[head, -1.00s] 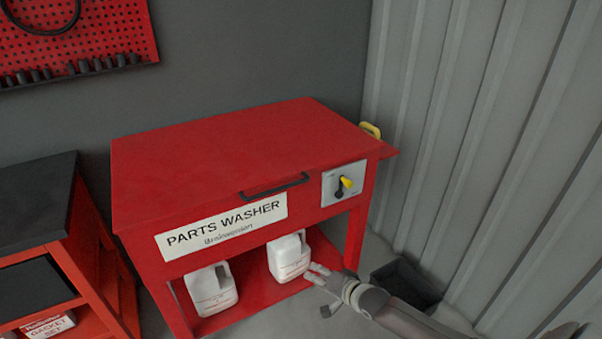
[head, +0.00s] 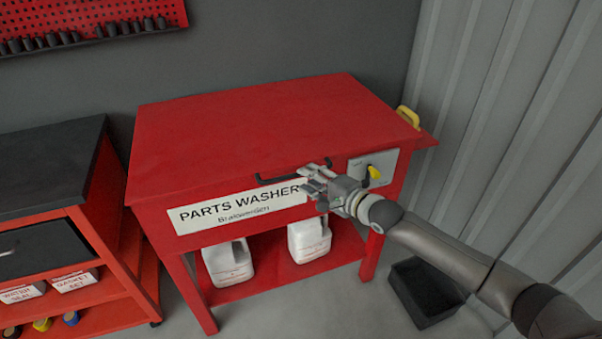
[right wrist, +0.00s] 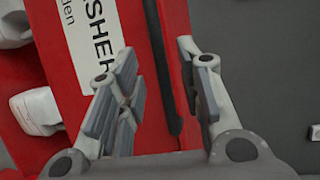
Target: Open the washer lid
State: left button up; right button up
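The red parts washer has a flat red lid (head: 265,125), which lies shut. In the right wrist view the handle (right wrist: 162,60) shows as a dark bar between the open fingers of the gripper (right wrist: 163,68), nearer the right finger. I cannot tell whether a finger touches it. My left gripper is out of view.
A grey switch panel (head: 362,166) with a yellow knob is just right of my gripper. White jugs (head: 228,262) stand on the lower shelf. A black bin (head: 425,292) is on the floor at right, near the corrugated wall (head: 500,120). A red cart (head: 60,240) stands left.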

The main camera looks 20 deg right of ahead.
jog(key=shift+x, duration=2.2)
jog(key=shift+c, duration=0.4)
jog(key=shift+f, duration=0.1)
grip_shut()
